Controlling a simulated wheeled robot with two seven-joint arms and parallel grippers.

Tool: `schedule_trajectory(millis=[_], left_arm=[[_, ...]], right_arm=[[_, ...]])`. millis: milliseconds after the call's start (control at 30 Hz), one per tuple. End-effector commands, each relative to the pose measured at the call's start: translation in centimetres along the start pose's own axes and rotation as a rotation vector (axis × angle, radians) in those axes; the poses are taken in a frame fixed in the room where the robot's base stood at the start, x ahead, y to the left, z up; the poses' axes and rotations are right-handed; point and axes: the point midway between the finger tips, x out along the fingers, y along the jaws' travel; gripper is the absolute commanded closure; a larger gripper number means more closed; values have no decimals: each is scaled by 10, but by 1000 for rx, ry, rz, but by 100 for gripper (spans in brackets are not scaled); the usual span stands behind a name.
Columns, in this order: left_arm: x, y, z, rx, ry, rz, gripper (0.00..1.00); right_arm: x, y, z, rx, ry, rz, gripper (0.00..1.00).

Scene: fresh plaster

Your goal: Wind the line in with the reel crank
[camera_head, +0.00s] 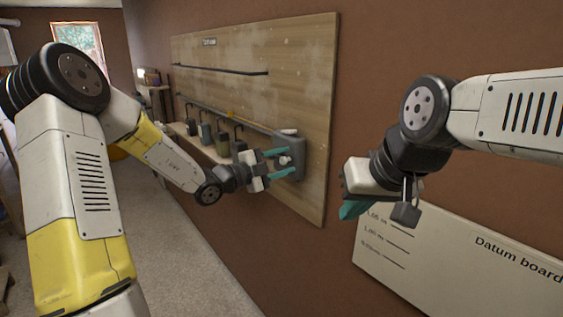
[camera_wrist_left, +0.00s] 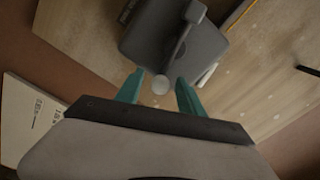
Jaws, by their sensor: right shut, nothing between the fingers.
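The reel is a dark grey box (camera_head: 300,150) at the right end of a wooden wall board; it also fills the top of the left wrist view (camera_wrist_left: 150,45). Its crank arm (camera_wrist_left: 184,32) ends at the top in a rounded hub, and a pale round knob (camera_wrist_left: 160,84) shows below. My left gripper (camera_head: 281,162) is open at the reel, its teal fingers on either side of the knob with visible gaps in the left wrist view (camera_wrist_left: 160,92). My right gripper (camera_head: 352,209) is shut and empty, away from the reel.
The wooden board (camera_head: 305,60) carries a dark rail (camera_head: 220,69). Below the line, several dark containers (camera_head: 222,145) stand on a shelf beside hooks. A white datum board (camera_head: 450,250) is on the wall below my right gripper. Carpeted floor (camera_head: 175,240) lies open at left.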

Motion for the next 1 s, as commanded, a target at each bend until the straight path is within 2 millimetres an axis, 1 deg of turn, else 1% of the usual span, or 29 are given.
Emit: schedule_trajectory(millis=[200, 300, 367, 600, 700, 833, 1000], left_arm=[[0, 0, -1, 1, 1, -1, 55], [-4, -1, 0, 2, 0, -1, 55], [-10, -1, 0, 3, -1, -1, 55], [-52, 0, 1, 2, -4, -1, 55], [-66, 0, 1, 1, -2, -1, 55], [-76, 0, 0, 1, 0, -1, 55], [-78, 0, 0, 1, 1, -1, 55]], right_arm=[[0, 0, 0, 0, 0, 0, 100], [0, 0, 0, 0, 0, 0, 100], [0, 0, 0, 0, 0, 0, 100], [0, 0, 0, 0, 0, 0, 100], [0, 0, 0, 0, 0, 0, 100], [0, 0, 0, 0, 0, 0, 100], [0, 0, 0, 0, 0, 0, 100]])
